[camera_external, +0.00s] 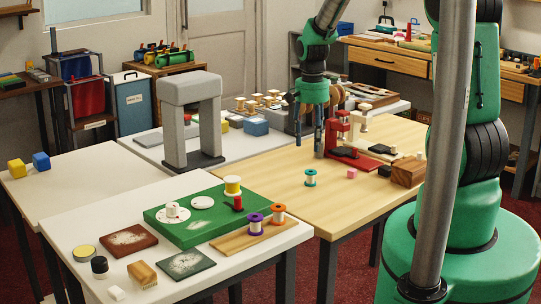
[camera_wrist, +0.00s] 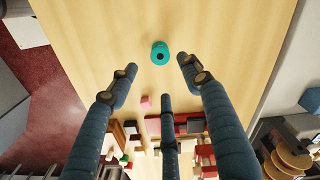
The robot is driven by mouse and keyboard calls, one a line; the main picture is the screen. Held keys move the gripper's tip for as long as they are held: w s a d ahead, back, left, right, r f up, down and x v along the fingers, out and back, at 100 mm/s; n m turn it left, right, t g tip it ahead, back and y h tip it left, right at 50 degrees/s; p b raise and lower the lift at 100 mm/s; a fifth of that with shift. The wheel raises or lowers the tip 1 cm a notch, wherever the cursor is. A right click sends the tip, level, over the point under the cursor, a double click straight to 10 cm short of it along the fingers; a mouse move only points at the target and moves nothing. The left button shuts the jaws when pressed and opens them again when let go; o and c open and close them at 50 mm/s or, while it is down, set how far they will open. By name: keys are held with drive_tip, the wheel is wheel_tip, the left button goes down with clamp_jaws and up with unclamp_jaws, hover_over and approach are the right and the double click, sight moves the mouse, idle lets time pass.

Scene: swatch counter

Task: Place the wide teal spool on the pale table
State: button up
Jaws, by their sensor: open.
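A teal spool (camera_external: 310,178) with a white middle stands upright on the pale wood table (camera_external: 262,168). In the wrist view the teal spool (camera_wrist: 160,53) shows from above as a round teal top with a dark hole, just beyond the fingertips. My gripper (camera_external: 309,148) is open and empty above the table, behind the spool in the outside view. In the wrist view my gripper (camera_wrist: 159,76) has its fingers spread, and nothing is between them. I see no contact with the spool.
A red stand (camera_external: 345,150), a small pink block (camera_external: 352,173) and a brown block (camera_external: 408,171) are near the spool. A white table in front holds a green board (camera_external: 190,232), a purple spool (camera_external: 255,224) and an orange spool (camera_external: 278,213). A grey arch (camera_external: 190,92) stands left.

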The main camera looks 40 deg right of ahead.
drive_tip(key=shift+r, duration=0.1)
drive_tip(key=s+a+r+n+t, duration=0.1)
drive_tip(key=s+a+r+n, duration=0.2)
drive_tip(key=r, duration=0.6)
drive_tip(key=s+a+r+t, duration=0.1)
drive_tip(key=s+a+r, duration=0.3)
drive_tip(key=a+r, duration=0.3)
drive_tip(key=s+a+r+n+t, duration=0.1)
drive_tip(key=s+a+r+n, duration=0.15)
drive_tip(key=r, duration=0.75)
drive_tip(key=s+a+r+n+t, duration=0.1)
drive_tip(key=s+a+r, duration=0.2)
drive_tip(key=s, duration=0.4)
drive_tip(key=s+a+r+n, duration=0.2)
drive_tip(key=s+a+r, duration=0.1)
drive_tip(key=s, duration=0.5)
drive_tip(key=s+a+r+n+t, duration=0.1)
drive_tip(key=s+a, duration=0.3)
drive_tip(key=s, duration=0.4)
drive_tip(key=shift+a+r+n+t, duration=0.15)
drive_tip(key=shift+r+n+t, duration=0.15)
drive_tip(key=shift+r+n, duration=0.5)
